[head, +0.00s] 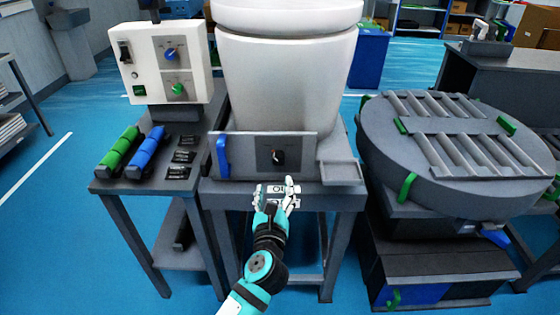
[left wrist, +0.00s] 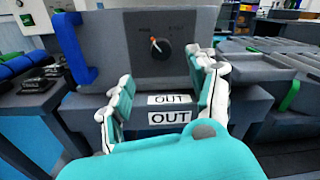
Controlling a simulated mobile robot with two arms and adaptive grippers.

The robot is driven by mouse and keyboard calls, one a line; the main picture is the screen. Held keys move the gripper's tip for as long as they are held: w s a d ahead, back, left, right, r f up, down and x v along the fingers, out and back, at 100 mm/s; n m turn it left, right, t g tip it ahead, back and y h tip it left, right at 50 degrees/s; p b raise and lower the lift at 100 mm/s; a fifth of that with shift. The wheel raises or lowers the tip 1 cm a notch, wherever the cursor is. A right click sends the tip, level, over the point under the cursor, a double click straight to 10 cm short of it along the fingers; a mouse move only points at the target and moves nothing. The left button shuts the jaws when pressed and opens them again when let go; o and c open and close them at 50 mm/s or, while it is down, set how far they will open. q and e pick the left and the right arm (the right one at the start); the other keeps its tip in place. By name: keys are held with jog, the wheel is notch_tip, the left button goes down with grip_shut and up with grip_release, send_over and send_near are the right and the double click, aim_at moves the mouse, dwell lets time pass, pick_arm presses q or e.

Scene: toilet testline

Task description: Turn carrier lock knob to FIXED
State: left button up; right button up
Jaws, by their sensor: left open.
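The carrier lock knob (head: 278,157) is a small black dial with an orange-white pointer on the grey front panel (head: 245,155) below the white toilet (head: 285,80). In the left wrist view the knob (left wrist: 160,47) has its pointer tilted to the upper left, with small blurred labels above it on the left and right. My left gripper (head: 278,190) is open and empty, just below and in front of the panel, apart from the knob. In the left wrist view its fingers (left wrist: 160,95) frame two "OUT" labels (left wrist: 170,118) beneath the knob. My right gripper is not in view.
A blue handle (head: 222,157) stands at the panel's left end. A control box (head: 165,65) with blue and green knobs and a side table with green and blue rollers (head: 120,150) are at left. A round grey turntable (head: 450,150) stands close at right.

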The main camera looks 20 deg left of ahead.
aim_at(278, 160)
pick_arm(q)
jog(key=x, duration=1)
jog(key=shift+d, duration=0.1)
jog(key=shift+w, duration=0.65)
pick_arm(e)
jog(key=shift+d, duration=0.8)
